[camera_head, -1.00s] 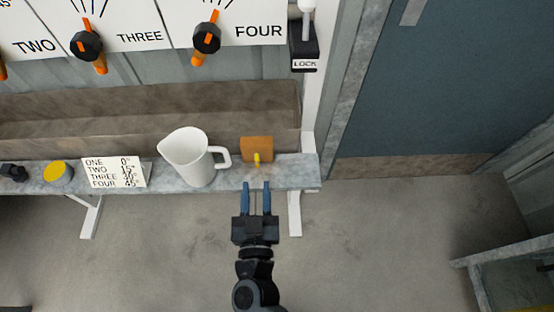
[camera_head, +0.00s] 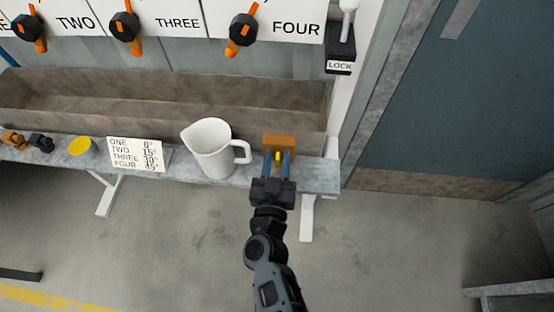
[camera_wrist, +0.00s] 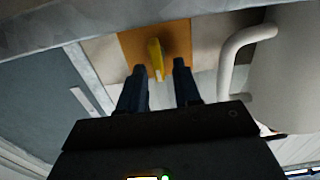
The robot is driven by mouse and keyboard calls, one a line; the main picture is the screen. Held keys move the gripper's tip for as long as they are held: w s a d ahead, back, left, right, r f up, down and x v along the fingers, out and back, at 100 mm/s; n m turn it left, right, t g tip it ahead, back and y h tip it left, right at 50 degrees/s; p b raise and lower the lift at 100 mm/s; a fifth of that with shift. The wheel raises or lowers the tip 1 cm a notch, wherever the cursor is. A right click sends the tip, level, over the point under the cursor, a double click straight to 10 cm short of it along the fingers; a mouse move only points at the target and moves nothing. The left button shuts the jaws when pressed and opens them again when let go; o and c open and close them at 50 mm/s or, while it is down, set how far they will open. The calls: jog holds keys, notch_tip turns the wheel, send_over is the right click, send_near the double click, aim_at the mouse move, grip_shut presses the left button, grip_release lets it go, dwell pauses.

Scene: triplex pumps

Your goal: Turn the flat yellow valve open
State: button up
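The flat yellow valve (camera_head: 277,156) is a small yellow tab on an orange-brown block (camera_head: 285,141) at the right end of the grey shelf. In the wrist view the yellow valve (camera_wrist: 155,60) stands out from the orange-brown block (camera_wrist: 176,36). My gripper (camera_head: 277,158) is open, with its two blue fingers pointing at the block. In the wrist view the gripper (camera_wrist: 160,68) has the valve's tip close to the gap between the fingertips, nearer the left finger. I cannot tell whether a finger touches it.
A white jug (camera_head: 212,150) stands just left of the block, its handle close to my gripper. A label card (camera_head: 136,154) and a yellow-topped disc (camera_head: 82,147) are further left on the shelf (camera_head: 318,176). A LOCK switch (camera_head: 341,58) is above right. The floor in front is clear.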

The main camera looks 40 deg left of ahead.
grip_shut()
dwell(0.4)
jog(key=m, duration=0.3)
jog(key=shift+w+d+m, duration=0.15)
jog(key=shift+d+m, duration=0.1)
jog(key=shift+m, duration=0.15)
jog(key=m, duration=0.2)
jog(key=m+b, duration=0.1)
jog(key=shift+w+d+f+m, duration=0.15)
jog(key=shift+d+f+m, duration=0.05)
jog(key=shift+d+m, duration=0.1)
jog(key=m+b, duration=0.1)
jog(key=m, duration=0.1)
jog(key=m+b, duration=0.1)
jog(key=m, duration=0.2)
jog(key=shift+w+d+f, duration=0.1)
jog(key=shift+d+f, duration=0.05)
jog(key=shift+f, duration=0.25)
jog(key=m, duration=0.1)
jog(key=m+b, duration=0.1)
jog(key=m, duration=0.1)
jog(key=m+b, duration=0.1)
jog(key=m, duration=0.1)
jog(key=shift+f, duration=0.3)
jog(key=shift+d+m, duration=0.1)
jog(key=shift+m, duration=0.3)
jog(key=shift+o, duration=0.6)
grip_release()
